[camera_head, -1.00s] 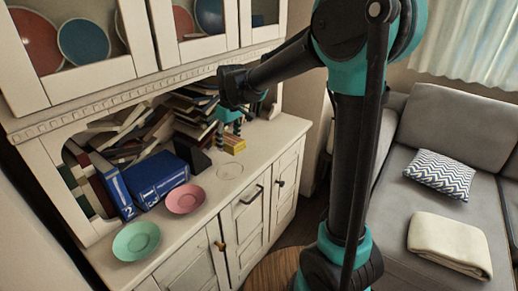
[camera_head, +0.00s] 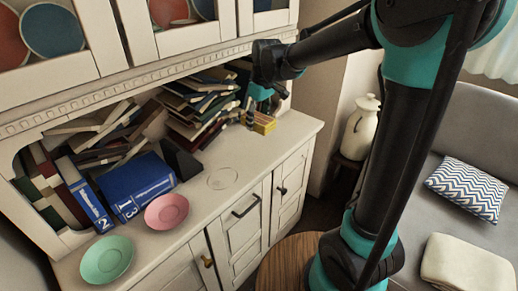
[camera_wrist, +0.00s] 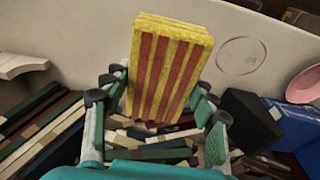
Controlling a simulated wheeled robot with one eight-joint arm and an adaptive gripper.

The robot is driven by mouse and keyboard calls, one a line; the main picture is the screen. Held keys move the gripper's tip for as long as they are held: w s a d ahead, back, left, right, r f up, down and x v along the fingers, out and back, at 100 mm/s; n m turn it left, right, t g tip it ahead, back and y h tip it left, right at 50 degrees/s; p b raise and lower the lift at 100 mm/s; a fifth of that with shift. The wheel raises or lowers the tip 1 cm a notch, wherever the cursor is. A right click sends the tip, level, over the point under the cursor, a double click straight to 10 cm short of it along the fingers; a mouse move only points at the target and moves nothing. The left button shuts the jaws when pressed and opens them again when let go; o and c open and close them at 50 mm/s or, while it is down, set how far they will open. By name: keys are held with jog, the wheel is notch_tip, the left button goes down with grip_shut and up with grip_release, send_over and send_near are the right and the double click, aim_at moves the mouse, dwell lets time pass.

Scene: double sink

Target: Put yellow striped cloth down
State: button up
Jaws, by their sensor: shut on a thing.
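The yellow striped cloth (camera_head: 264,122) looks like a folded, flat block with red stripes. My gripper (camera_head: 252,110) is shut on it, low over the right part of the cabinet's countertop (camera_head: 285,142). In the wrist view the cloth (camera_wrist: 170,68) stands out between the two fingers of my gripper (camera_wrist: 160,100), with its striped face towards the camera. I cannot tell whether the cloth touches the countertop. The inner faces of the fingers are partly hidden.
Piled books (camera_head: 200,103) lie close left of my gripper. A clear round dish (camera_head: 222,178), a pink plate (camera_head: 167,211) and a green plate (camera_head: 107,259) are on the countertop. A white vase (camera_head: 360,128) stands beyond its right end. The countertop's right front is bare.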

aim_at(257, 154)
notch_tip(257, 154, down, 13)
jog(key=shift+r, duration=0.1)
dwell(0.3)
jog(key=o, duration=1.3)
jog(key=r, duration=0.4)
jog(key=s+d+r, duration=0.1)
jog(key=r, duration=0.6)
jog(key=shift+s+d+r, duration=0.15)
jog(key=shift+d+r, duration=0.1)
jog(key=shift+r, duration=0.15)
jog(key=s+d+f+m+t, duration=0.1)
jog(key=s+d+f+m, duration=0.2)
jog(key=s+d, duration=0.3)
jog(key=s+d+f+m+t+h, duration=0.1)
jog(key=s+d+f+m, duration=0.3)
jog(key=d, duration=0.4)
jog(key=s+d+f+m+t, duration=0.1)
jog(key=s+d+f+m, duration=0.2)
jog(key=s+d+f, duration=0.2)
jog(key=shift+s+d+f, duration=0.1)
jog(key=shift+s+d, duration=1.4)
jog(key=shift+d, duration=0.05)
